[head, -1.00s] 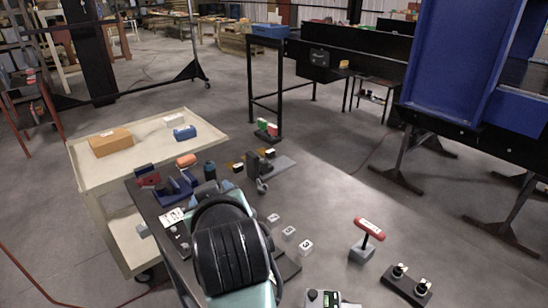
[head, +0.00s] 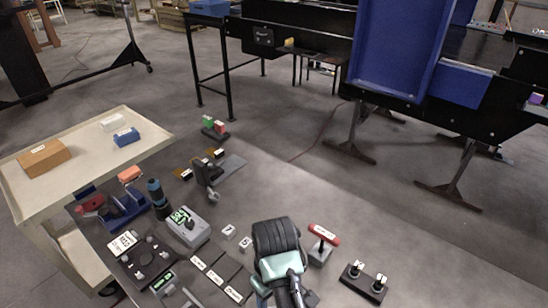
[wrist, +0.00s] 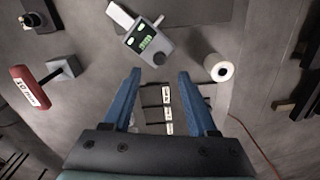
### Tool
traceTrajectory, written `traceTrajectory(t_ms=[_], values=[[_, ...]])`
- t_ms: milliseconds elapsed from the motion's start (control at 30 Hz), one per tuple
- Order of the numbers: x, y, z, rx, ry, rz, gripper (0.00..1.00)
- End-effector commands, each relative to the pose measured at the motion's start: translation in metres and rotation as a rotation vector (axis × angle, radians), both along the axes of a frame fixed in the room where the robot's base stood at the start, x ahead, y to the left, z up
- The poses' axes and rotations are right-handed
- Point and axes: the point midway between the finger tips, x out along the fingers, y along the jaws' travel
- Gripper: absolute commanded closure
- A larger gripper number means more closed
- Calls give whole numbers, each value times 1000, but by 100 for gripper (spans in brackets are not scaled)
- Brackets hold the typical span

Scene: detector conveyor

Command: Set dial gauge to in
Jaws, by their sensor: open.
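A grey box with a lit green display (wrist: 146,42), which looks like a gauge, lies at the top of the wrist view with a pale metal strip beside it. I cannot read its display or be sure it is the dial gauge. Another grey box with a green display and dark knob (head: 187,227) stands on the bench in the head view. My gripper (wrist: 159,73) has its two blue fingers apart with nothing between them, above the bench and apart from the first box. In the head view my arm hides the gripper and probably that box.
A red T-handle (head: 324,234) on a grey block and a black double-knob block (head: 365,282) stand right of my arm. White labelled strips (head: 215,277) lie left of it. A pale round roll (wrist: 218,67) is right of the fingers. A beige cart (head: 100,150) stands left.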

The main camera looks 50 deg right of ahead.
Motion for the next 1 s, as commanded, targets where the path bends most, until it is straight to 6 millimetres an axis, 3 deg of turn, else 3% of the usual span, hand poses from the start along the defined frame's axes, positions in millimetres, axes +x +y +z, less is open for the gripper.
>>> traceTrajectory(t_ms=[300, 500, 767, 867, 1000], values=[[0, 0, -55, 0, 3, 0, 42], [0, 0, -68, 0, 0, -1, 42], [0, 0, -70, -1, -1, 0, 42], [0, 0, -70, -1, -1, 0, 54], [0, 0, -70, -1, -1, 0, 79]])
